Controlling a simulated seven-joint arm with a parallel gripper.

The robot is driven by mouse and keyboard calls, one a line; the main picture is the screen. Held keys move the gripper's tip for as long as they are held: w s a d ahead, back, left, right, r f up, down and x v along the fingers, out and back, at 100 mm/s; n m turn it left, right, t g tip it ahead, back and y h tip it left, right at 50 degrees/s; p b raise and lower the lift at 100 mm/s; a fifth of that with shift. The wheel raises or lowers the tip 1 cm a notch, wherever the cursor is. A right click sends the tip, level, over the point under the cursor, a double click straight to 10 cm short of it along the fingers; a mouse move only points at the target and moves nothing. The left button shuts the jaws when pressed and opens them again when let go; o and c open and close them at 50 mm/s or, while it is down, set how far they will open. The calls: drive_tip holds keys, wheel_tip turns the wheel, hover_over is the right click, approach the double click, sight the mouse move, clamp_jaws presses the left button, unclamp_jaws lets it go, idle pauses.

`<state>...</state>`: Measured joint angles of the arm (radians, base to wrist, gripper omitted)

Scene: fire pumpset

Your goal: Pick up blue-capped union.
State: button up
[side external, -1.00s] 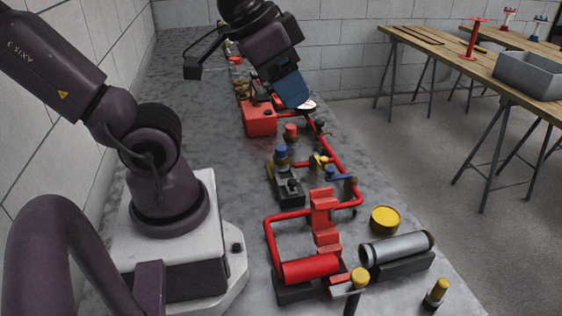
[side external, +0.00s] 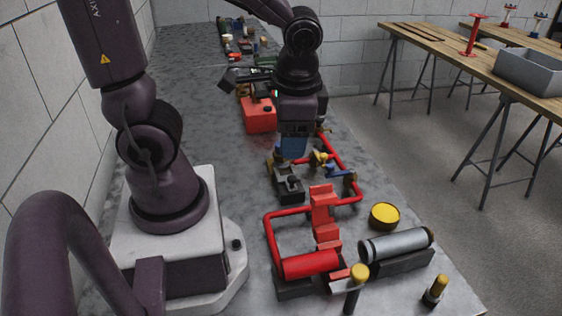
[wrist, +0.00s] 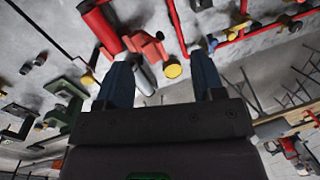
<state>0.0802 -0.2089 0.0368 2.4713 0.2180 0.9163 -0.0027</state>
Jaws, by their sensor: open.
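My gripper (side external: 292,155) hangs with its blue fingers pointing down over the bench, at the black block (side external: 289,188) with brass-coloured parts. The blue-capped union, which stood at this spot in the earlier side view, is hidden behind or below the fingers, so I cannot tell whether they touch it. In the wrist view my gripper (wrist: 158,56) is open, with its two fingers well apart. No union shows clearly between them there; a small bluish part (wrist: 212,43) is near the right fingertip, but I cannot tell what it is.
A red pipe frame (side external: 268,240) lies in front, with a silver cylinder (side external: 397,246) and a yellow cap (side external: 384,216) to its right. A red can (side external: 260,116) stands behind my gripper. Small valves (side external: 340,175) are close on the right. Bare bench (side external: 215,110) lies left.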

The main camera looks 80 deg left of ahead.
drive_tip(key=a+f+m+g+y, duration=0.4)
drive_tip(key=a+f+m+y, duration=0.35)
drive_tip(key=f, duration=0.25)
drive_tip(key=m+t+y, duration=0.3)
drive_tip(key=m+y, duration=0.1)
drive_tip(key=m, duration=0.4)
approach(279, 143)
drive_tip(key=shift+s+d+f, duration=0.15)
drive_tip(key=shift+s+d, duration=0.2)
drive_tip(key=shift+d, duration=0.15)
drive_tip(key=shift+s+d+f, duration=0.2)
drive_tip(key=shift+s+d, duration=0.1)
drive_tip(key=shift+d, duration=0.25)
drive_tip(key=shift+w+t, duration=0.4)
drive_tip(key=shift+t, duration=0.1)
drive_tip(key=shift+w+a+m, duration=0.15)
drive_tip(key=shift+a+m, duration=0.1)
drive_tip(key=x, duration=0.7)
drive_tip(key=shift+a, duration=0.15)
drive_tip(key=shift+r+x, duration=0.2)
drive_tip(key=shift+x, duration=1.1)
drive_tip(key=shift+r+x, duration=0.15)
drive_tip(key=shift+x, duration=1.2)
drive_tip(key=shift+a, duration=0.15)
drive_tip(key=c, duration=1.1)
drive_tip(key=shift+r, duration=0.1)
drive_tip(key=shift+c, duration=0.2)
